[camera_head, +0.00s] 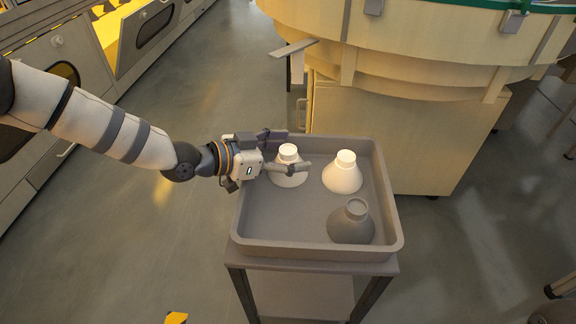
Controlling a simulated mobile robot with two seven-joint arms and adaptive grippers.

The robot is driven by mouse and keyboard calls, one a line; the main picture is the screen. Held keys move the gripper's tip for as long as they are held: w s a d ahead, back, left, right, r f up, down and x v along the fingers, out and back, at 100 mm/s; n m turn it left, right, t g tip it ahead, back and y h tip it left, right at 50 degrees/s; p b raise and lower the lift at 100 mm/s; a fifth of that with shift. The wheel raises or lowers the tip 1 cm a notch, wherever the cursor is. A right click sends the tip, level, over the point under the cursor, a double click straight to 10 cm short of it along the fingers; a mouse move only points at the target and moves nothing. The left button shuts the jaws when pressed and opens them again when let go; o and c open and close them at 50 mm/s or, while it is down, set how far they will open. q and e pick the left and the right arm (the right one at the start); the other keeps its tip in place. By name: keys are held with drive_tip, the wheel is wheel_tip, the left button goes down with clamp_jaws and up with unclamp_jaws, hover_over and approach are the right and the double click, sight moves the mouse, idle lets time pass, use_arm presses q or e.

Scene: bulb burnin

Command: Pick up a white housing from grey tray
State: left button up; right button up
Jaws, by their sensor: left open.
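The grey tray (287,244) stands on a small grey stand. Two white housings are in it, cone-shaped with a narrow neck on top. One white housing (288,153) is at the back left and the other white housing (344,174) is at the back right. My left gripper (292,152) reaches in from the left, open, with one finger behind and one in front of the left white housing. The front finger hides part of that housing. I cannot tell if the fingers touch it. My right gripper is not in view.
A dark grey housing (351,222) stands at the front right of the tray. The tray's front left is clear. A large round cream machine (400,45) on a cabinet stands close behind the tray. Open floor lies to the left.

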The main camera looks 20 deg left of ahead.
use_arm(q)
drive_tip(key=c, duration=1.4)
drive_tip(key=shift+r, duration=0.1)
